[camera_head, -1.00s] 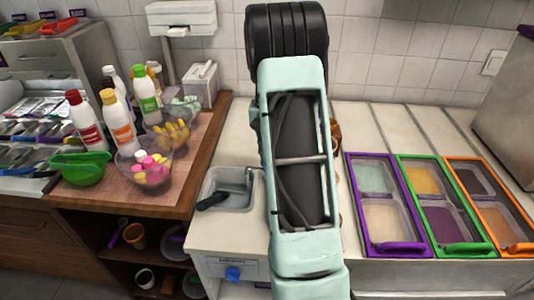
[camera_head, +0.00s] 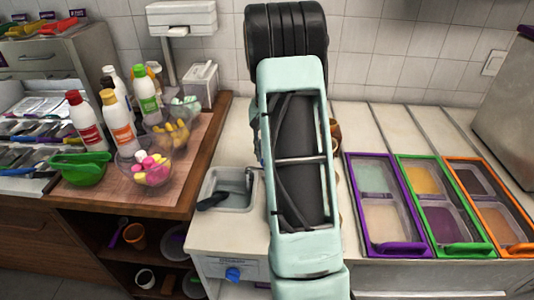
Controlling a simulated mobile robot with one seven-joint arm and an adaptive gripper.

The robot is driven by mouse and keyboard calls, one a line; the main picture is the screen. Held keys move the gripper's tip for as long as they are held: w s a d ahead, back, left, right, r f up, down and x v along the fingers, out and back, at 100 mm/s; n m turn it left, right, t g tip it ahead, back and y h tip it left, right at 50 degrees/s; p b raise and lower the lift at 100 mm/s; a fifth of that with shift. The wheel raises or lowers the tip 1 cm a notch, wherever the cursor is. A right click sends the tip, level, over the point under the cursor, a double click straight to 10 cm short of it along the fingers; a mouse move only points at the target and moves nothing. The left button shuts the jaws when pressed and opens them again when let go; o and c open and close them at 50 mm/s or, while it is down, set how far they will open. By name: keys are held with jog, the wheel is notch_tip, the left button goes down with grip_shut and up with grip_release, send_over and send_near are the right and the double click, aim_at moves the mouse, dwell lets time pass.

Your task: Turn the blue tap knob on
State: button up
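The blue tap knob (camera_head: 233,274) sits on the white front panel (camera_head: 214,266) below the small sink. The small grey sink (camera_head: 236,199) is set into the counter to the left of my arm. A dark tap or handle (camera_head: 212,200) lies over the sink's left side, and a thin spout shows at its right. My arm (camera_head: 298,165) stands upright in the middle of the view, to the right of the knob and sink. My gripper is not visible in this view. I cannot tell which way the knob is turned.
Bottles (camera_head: 118,121) and bowls of toppings (camera_head: 151,167) stand on the wooden counter (camera_head: 190,180) at left. Shelves below it hold cups (camera_head: 134,236). Purple (camera_head: 395,248), green (camera_head: 460,249) and orange (camera_head: 515,248) framed trays lie at right. White counter shows beside the sink.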

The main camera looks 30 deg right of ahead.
notch_tip(320, 180, up, 12)
dwell(0.4)
dwell(0.4)
